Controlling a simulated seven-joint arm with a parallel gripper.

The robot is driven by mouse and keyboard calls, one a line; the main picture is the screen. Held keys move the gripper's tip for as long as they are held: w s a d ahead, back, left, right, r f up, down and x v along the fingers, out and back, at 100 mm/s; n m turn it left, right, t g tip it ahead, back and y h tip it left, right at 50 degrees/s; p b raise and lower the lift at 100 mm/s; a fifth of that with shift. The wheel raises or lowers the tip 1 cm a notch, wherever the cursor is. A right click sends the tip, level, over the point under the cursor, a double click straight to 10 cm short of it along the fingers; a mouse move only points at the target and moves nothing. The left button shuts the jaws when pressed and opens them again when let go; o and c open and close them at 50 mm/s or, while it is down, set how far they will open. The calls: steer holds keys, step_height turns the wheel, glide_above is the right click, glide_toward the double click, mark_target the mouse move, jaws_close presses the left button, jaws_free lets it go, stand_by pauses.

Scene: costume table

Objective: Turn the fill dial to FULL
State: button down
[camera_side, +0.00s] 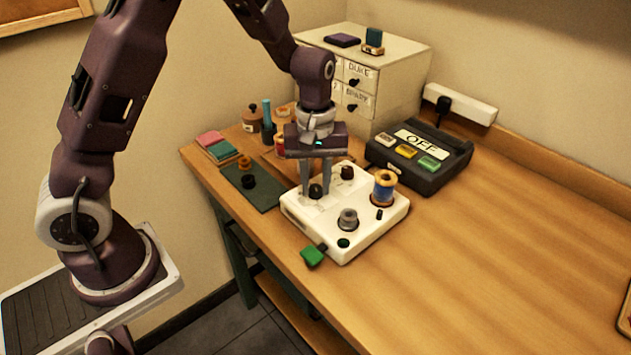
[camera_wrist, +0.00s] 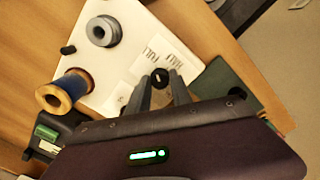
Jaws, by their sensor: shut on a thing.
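The white box (camera_side: 343,250) stands on the table with knobs and spools on its top. The fill dial, a small black knob (camera_side: 316,191), is on its rear left part. My gripper (camera_side: 315,187) points straight down with one finger on each side of this dial, shut on it. In the wrist view the dial (camera_wrist: 160,77) shows a pale mark on its top and sits between the fingertips (camera_wrist: 162,85). Printed labels (camera_wrist: 155,48) lie beside it, rotated and too blurred to read surely. I cannot tell exactly where the mark points.
A dark device reading OFF (camera_side: 420,144) stands behind right.

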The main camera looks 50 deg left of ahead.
mark_target(315, 188)
steer(key=c, duration=1.1)
jaws_free()
steer(key=shift+c, duration=0.2)
step_height(315, 188, up, 7)
steer(key=shift+r, duration=0.1)
steer(key=shift+r, duration=0.1)
steer(key=s+d+r+m+t+h, duration=0.15)
steer(key=s+r+m, duration=0.25)
steer(key=s+r, duration=0.45)
steer(key=s+r+m+t+y, duration=0.1)
steer(key=s+r+m+t, duration=0.2)
steer(key=s, duration=1.1)
steer(key=m+t, duration=0.1)
steer(key=m, duration=0.2)
steer(key=shift+a+m, duration=0.15)
steer(key=shift+m, duration=0.15)
